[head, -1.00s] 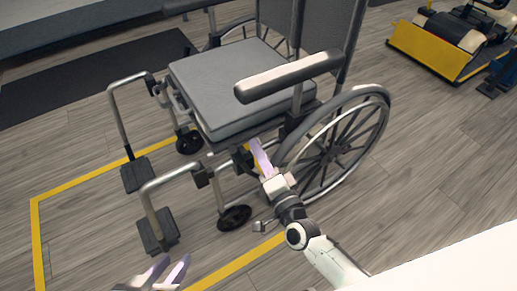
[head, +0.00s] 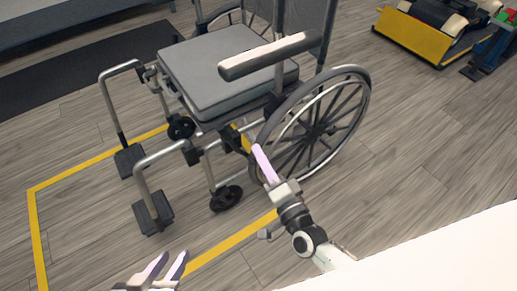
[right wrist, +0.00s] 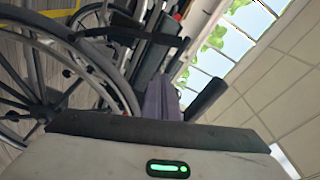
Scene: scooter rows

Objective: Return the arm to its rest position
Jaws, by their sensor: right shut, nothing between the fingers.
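My right gripper (head: 260,158) is shut and empty. In the head view its pale purple fingers are just in front of the near big wheel (head: 318,130) of a grey wheelchair (head: 225,70); I cannot tell whether they touch it. My right arm reaches in from the lower right. My left gripper (head: 166,268) is at the bottom edge, with its two fingers apart and nothing between them. The right wrist view shows a spoked wheel (right wrist: 60,75) close by on the left and a white casing with a green light at the bottom.
Yellow floor tape (head: 35,235) outlines an area around the wheelchair. Its footrests (head: 153,213) and front caster (head: 226,198) stand close to my grippers. A yellow machine (head: 415,35) is at the back right. A white surface (head: 440,255) fills the lower right. Floor right of the wheel is clear.

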